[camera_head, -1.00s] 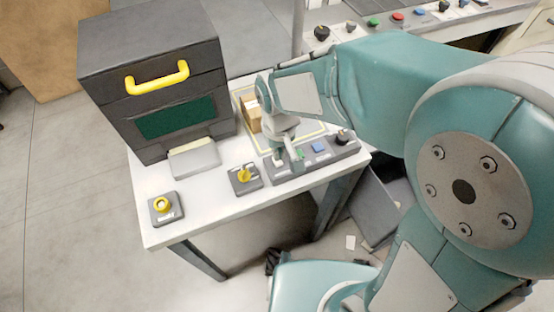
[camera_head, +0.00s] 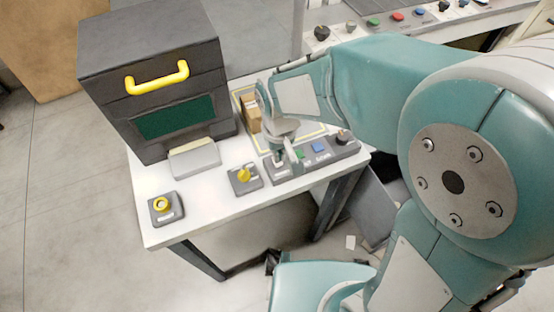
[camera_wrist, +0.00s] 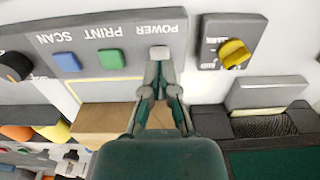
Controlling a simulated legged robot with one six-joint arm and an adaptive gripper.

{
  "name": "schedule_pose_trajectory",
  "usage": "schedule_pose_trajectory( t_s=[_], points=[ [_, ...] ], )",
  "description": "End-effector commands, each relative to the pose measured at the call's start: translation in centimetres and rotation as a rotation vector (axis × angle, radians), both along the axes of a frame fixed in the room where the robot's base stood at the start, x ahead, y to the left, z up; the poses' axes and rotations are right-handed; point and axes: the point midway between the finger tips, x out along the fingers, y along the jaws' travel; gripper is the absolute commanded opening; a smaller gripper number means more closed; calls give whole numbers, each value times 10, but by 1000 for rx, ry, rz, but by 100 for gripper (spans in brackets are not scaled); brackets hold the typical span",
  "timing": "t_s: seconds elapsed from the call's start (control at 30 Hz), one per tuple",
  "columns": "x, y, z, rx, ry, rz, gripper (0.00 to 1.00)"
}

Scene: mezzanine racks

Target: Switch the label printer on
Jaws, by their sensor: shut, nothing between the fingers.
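The label printer (camera_head: 155,65) is a dark grey box with a yellow handle and green window, at the back left of the white table. A grey control strip (camera_head: 335,157) lies along the table's right part. In the wrist view the strip carries a small pale switch (camera_wrist: 159,52) under the word POWER, a green PRINT button (camera_wrist: 111,59), a blue SCAN button (camera_wrist: 66,62) and a black knob (camera_wrist: 14,67). My gripper (camera_wrist: 160,69) is shut and empty, its tips right at the pale switch; I cannot tell whether they touch it. In the head view my gripper (camera_head: 283,158) partly hides that end.
A yellow lever on a grey base (camera_head: 244,175) sits just left of the strip. A yellow round knob on another base (camera_head: 163,205) is near the table's front left. A cardboard box (camera_head: 250,112) stands behind the strip. Another control bench (camera_head: 480,20) is at the back right.

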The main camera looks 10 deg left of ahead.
Motion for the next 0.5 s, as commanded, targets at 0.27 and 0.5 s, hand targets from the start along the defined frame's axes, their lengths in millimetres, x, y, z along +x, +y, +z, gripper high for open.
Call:
schedule_pose_trajectory(
  t_s=[0.27, 0.5],
  points=[
    [0, 0, -4, 0, 0, 0, 0],
    [0, 0, -7, -1, 1, 0, 0]
  ],
)
